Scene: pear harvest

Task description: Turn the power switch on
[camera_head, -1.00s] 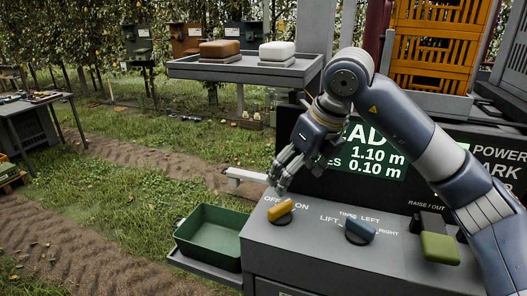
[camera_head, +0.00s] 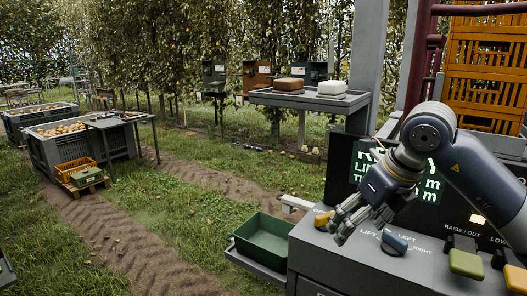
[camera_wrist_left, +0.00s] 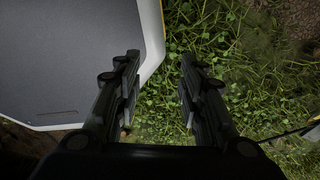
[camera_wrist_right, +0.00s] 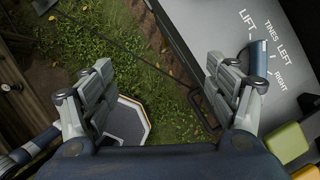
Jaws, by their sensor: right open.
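The power switch is a yellow knob (camera_head: 323,218) on the grey control panel (camera_head: 345,255). My right gripper (camera_head: 352,222) is open and empty just right of it in the head view and covers its labels and part of its surroundings. I cannot tell whether a finger touches the knob or exactly which way it points. In the right wrist view my right gripper (camera_wrist_right: 163,92) has its fingers wide apart; the yellow knob is not visible there. My left gripper (camera_wrist_left: 160,95) shows only in its wrist view, open and empty over grass beside a pale panel.
A blue lift/tines knob (camera_head: 395,243) sits right of the power switch, with olive (camera_head: 466,263) and yellow (camera_head: 515,278) levers farther right. A partly covered lit display (camera_head: 430,185) stands behind. A green tray (camera_head: 265,238) is at the panel's left.

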